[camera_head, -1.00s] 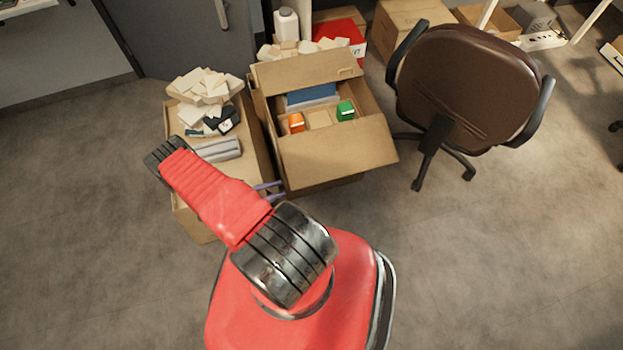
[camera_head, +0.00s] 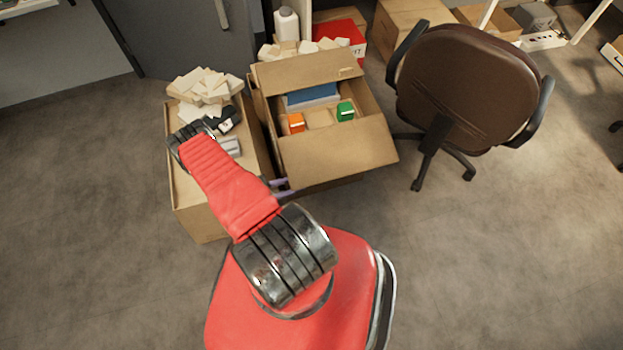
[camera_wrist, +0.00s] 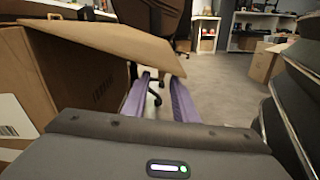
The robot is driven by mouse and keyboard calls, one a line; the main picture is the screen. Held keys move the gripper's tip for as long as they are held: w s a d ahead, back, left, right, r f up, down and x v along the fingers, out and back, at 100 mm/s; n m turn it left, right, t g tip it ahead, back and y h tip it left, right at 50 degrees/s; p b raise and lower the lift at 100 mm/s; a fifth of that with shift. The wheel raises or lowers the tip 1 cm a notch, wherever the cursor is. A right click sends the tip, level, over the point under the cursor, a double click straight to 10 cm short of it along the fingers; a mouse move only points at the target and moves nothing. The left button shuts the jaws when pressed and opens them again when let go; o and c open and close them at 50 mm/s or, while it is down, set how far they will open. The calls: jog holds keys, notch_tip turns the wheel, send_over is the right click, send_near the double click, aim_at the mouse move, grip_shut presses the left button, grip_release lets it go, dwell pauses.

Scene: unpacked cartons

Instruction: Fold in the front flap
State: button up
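The open carton (camera_head: 290,170) stands on the floor in the middle of the head view. Its front flap (camera_head: 335,155) slopes outward and down toward me. In the wrist view the flap (camera_wrist: 112,40) sticks out from the carton wall (camera_wrist: 40,75) at left, above my fingers. My gripper (camera_wrist: 158,76) has two purple fingers apart with nothing between them. In the head view my gripper (camera_head: 284,187) shows only partly, low by the carton's front left corner, mostly hidden by my arm. The fingertips appear just below the flap; contact cannot be told.
A second carton (camera_head: 200,222) topped with pale blocks stands close on the left, partly behind my arm. An office chair (camera_head: 465,85) stands close on the right. The carton holds an orange box (camera_head: 296,122), a green box (camera_head: 346,111) and a blue item (camera_head: 312,95). Floor in front is clear.

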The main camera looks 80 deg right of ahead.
aim_at(311, 179)
jog(key=shift+x, duration=3.1)
jog(key=shift+c, duration=0.4)
grip_shut()
jog(key=shift+w+d+r, duration=0.1)
jog(key=shift+w+d, duration=0.05)
jog(key=shift+d, duration=0.05)
